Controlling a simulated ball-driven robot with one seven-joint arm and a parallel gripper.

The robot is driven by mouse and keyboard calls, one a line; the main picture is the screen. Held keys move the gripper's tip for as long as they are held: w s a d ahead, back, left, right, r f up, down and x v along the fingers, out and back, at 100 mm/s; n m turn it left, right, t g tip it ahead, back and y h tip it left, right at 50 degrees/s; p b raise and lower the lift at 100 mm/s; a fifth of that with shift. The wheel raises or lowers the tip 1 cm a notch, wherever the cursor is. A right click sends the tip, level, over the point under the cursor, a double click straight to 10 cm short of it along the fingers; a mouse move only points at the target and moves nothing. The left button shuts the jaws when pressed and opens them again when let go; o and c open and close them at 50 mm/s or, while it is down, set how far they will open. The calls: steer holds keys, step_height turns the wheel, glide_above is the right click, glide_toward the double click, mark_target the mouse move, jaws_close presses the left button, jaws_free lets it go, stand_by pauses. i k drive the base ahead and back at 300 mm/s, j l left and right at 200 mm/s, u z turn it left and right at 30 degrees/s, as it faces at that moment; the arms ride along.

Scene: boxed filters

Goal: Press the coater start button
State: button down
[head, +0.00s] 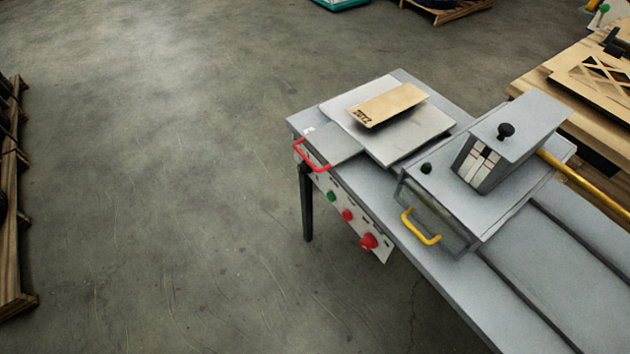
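A grey bench-like machine (450,280) stands at the right. A white control panel (357,228) hangs on its front edge. The panel carries a small green button (331,196), a small red button (347,214) and a larger red mushroom knob (368,241). The labels are too small to read, so I cannot tell from text which button starts the coater. A grey housing with a black knob (506,131) sits on the bench, behind a yellow handle (421,228). My gripper is not in view.
A red handle (311,156) juts out at the bench's left end. A tan box (388,104) lies on a grey plate (428,136). A yellow bar (585,184) is at the right. Wooden pallets (12,230) line the left edge. The concrete floor left of the bench is clear.

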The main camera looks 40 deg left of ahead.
mark_target(332, 198)
steer(key=i+j, duration=0.1)
steer(key=j, duration=0.4)
steer(key=i+j, duration=0.15)
steer(key=j, duration=0.3)
steer(key=i+j, duration=0.1)
steer(key=j, duration=0.4)
steer(key=u, duration=1.6)
